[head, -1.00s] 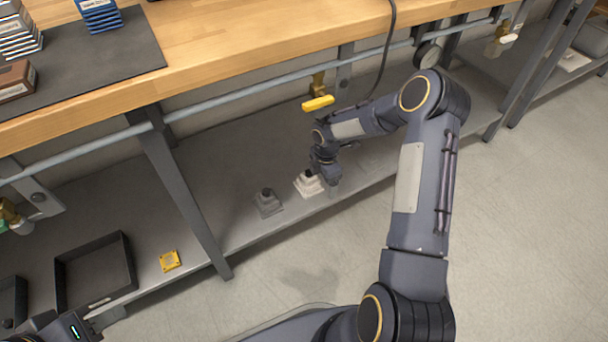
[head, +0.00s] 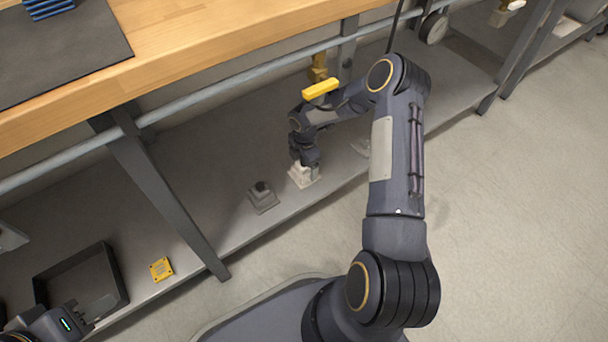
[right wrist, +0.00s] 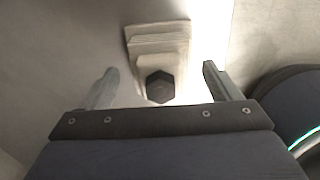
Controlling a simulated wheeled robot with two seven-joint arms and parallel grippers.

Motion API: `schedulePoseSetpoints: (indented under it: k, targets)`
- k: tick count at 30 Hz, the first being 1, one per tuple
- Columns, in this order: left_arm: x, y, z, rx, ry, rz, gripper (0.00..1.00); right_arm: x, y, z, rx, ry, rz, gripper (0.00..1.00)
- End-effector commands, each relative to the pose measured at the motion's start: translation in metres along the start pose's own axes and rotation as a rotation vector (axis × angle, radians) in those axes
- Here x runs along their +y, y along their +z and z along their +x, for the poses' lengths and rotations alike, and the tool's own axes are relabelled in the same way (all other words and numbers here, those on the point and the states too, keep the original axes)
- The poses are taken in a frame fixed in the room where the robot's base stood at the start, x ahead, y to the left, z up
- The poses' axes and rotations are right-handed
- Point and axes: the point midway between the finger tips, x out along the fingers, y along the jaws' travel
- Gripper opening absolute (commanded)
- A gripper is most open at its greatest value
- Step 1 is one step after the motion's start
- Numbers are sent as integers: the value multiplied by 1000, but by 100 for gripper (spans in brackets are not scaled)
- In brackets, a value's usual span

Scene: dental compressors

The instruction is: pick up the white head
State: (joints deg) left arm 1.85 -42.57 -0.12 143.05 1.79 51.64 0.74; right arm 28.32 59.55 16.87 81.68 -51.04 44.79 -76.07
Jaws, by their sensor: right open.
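The white head (head: 304,177) stands on the lower shelf under the workbench. In the right wrist view the white head (right wrist: 158,42) shows as a stepped pale block with a dark hexagonal top, lying between and just ahead of my fingertips. My right gripper (right wrist: 158,82) is open around the dark top, with a gap visible on both sides. In the head view my right gripper (head: 303,163) is directly over the white head and hides its top. My left gripper (head: 92,312) is at the lower left near the black tray; its finger opening is not clear.
A similar grey head (head: 262,197) stands to the left on the same shelf (head: 215,190). A yellow square plate (head: 161,269) and a black tray (head: 80,282) lie further left. A slanted table leg (head: 165,190) and a yellow-handled valve (head: 320,88) are nearby.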

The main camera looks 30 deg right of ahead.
Motion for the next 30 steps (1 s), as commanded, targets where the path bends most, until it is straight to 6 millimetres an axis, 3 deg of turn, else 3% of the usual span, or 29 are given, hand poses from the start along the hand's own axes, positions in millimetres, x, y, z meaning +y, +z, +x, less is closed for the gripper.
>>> schedulePoseSetpoints:
  k: [1,3,10,25,30]
  targets:
    - [-3,3,6,0,0,0,36,-1,0,12,1,-1,1,84]
    - [-4,4,8,0,0,0,36,0,0,16,0,0,2,84]
    - [-3,3,6,0,0,0,36,0,0,15,0,0,1,82]
    - [-3,3,6,0,0,0,36,0,0,15,0,0,1,17]
    - [-3,3,6,0,0,0,36,0,0,14,0,2,1,16]
